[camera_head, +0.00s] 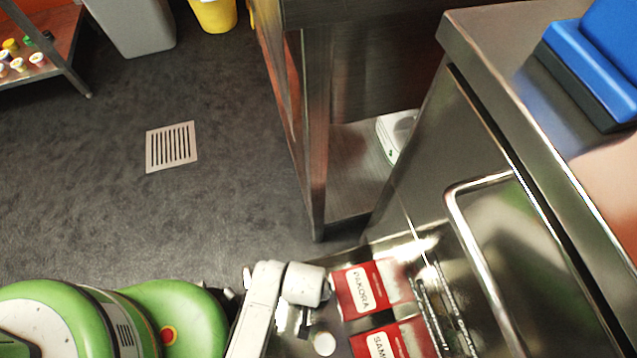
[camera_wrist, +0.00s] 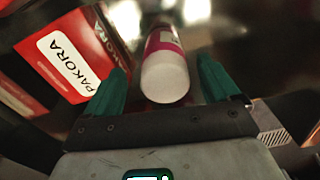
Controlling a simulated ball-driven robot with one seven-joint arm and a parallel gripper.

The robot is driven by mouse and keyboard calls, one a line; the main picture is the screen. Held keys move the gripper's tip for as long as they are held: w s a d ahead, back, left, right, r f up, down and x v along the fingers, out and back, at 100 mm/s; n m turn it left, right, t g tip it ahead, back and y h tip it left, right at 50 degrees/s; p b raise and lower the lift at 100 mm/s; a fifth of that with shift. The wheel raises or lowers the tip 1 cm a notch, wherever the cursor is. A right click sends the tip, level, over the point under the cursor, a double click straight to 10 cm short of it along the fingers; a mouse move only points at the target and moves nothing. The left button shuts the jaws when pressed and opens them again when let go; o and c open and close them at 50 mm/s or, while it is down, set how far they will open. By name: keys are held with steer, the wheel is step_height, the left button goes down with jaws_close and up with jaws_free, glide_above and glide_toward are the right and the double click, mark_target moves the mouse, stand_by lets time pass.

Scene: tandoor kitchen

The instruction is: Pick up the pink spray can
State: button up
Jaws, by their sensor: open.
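The pink spray can (camera_wrist: 163,47) shows in the wrist view with its pale, rounded end (camera_wrist: 165,83) toward my wrist camera. The rest of it runs away from me. My gripper (camera_wrist: 161,66) is open, with one green finger on each side of the can. A gap shows on both sides. I cannot tell how deep the can sits between the fingers. In the head view I cannot make out the can or my fingers for certain.
Red PAKORA boxes (camera_head: 362,291) stand close by on a shiny metal surface; one (camera_wrist: 72,62) is left of my gripper in the wrist view. A metal cabinet with a handle (camera_head: 455,205) is at the right. The dark floor (camera_head: 110,210) at left is mostly clear.

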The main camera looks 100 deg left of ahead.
steer(key=f+b, duration=0.2)
steer(key=f, duration=0.1)
steer(key=f+b, duration=0.1)
steer(key=shift+s+f, duration=0.3)
steer(key=shift+f, duration=0.1)
steer(key=shift+a, duration=0.1)
steer(key=c, duration=1.3)
